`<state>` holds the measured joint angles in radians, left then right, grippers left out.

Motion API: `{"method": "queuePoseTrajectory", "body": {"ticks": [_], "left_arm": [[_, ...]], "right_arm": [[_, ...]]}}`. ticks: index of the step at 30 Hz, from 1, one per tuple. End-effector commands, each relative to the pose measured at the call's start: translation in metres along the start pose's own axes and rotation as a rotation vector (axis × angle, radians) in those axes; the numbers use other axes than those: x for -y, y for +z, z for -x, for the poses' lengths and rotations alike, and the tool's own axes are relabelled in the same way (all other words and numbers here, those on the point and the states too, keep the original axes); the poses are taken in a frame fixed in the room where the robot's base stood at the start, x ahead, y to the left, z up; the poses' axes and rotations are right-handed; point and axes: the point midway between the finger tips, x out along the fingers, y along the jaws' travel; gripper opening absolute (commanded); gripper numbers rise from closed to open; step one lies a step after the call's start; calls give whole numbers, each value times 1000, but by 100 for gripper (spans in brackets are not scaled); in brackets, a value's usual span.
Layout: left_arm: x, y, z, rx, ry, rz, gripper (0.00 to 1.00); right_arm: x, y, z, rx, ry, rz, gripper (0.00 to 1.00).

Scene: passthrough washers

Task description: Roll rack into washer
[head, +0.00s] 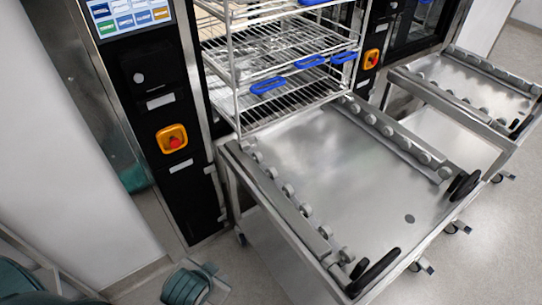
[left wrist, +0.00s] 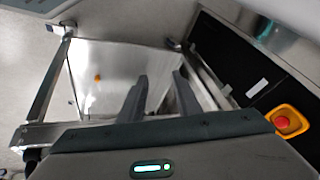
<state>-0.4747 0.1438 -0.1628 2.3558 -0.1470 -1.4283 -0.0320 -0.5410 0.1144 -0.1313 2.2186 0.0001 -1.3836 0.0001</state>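A wire rack (head: 283,88) with several tiers and blue handles stands in the open washer (head: 190,112). Its front lower edge is at the back end of a steel cart (head: 370,185). The cart's top is empty, with rollers along both sides and black handles at its front end. In the left wrist view, my left gripper (left wrist: 158,80) has two dark fingers apart with nothing between them. The cart side (left wrist: 105,70) shows beyond them. I cannot make out that gripper for certain in the head view. My right gripper is not in view.
An orange emergency button (head: 172,138) sits on the black panel left of the rack; it also shows in the left wrist view (left wrist: 288,121). A second roller cart (head: 470,85) stands at right by another washer opening. Some floor (head: 470,265) is clear at front right.

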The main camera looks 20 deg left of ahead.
Motion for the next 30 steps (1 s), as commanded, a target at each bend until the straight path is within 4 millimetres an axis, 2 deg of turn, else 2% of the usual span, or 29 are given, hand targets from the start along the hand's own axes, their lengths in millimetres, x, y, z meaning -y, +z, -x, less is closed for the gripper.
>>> {"method": "queuePoseTrajectory", "body": {"ticks": [11,16,20,24,30], "left_arm": [[38,-65,-18,-131,-172,-119,31],[61,-112,-29,-220,-290,-211,31],[81,-163,-34,-314,-416,-323,31],[100,-221,-33,-413,-560,-461,31],[115,-302,-21,-541,-765,-681,31]], "right_arm": [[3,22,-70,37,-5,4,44],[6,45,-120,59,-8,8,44],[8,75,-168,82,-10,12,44],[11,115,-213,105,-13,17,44],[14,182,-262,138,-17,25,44]]}}
